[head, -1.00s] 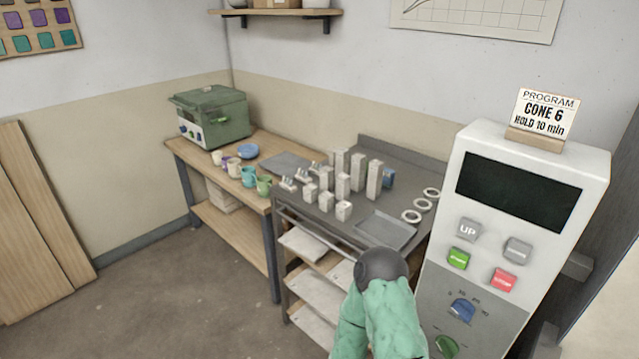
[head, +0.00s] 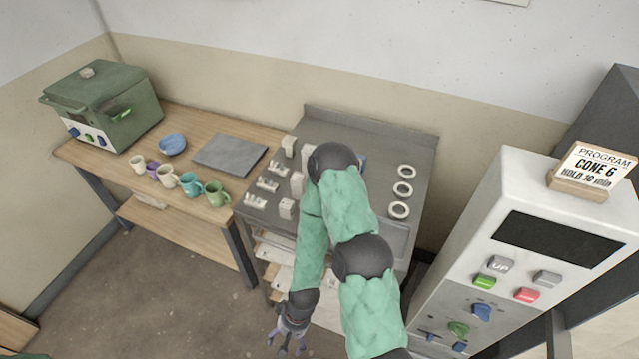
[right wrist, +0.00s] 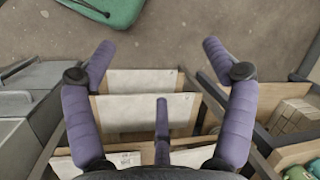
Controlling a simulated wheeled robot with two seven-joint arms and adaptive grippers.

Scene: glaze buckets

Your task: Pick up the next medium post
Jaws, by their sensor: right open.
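Pale posts of differing heights stand on the grey metal cart top (head: 262,218). A medium-looking post (head: 297,184) shows left of my right arm, with a shorter post (head: 287,208) in front of it and a taller post (head: 308,156) behind, partly covered. My arm hides the other posts. My right gripper (head: 286,342) hangs low in front of the cart, well below and apart from the posts. In the right wrist view its purple fingers (right wrist: 160,80) are spread with nothing between them. No post shows in that view. My left gripper is out of view.
White stilts (head: 266,184) stand left of the posts, and white rings (head: 403,189) lie at the right of the cart. A wooden table (head: 190,232) with mugs adjoins at left. The kiln controller (head: 480,240) stands close at right. Shelf boards (right wrist: 140,82) lie below the gripper.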

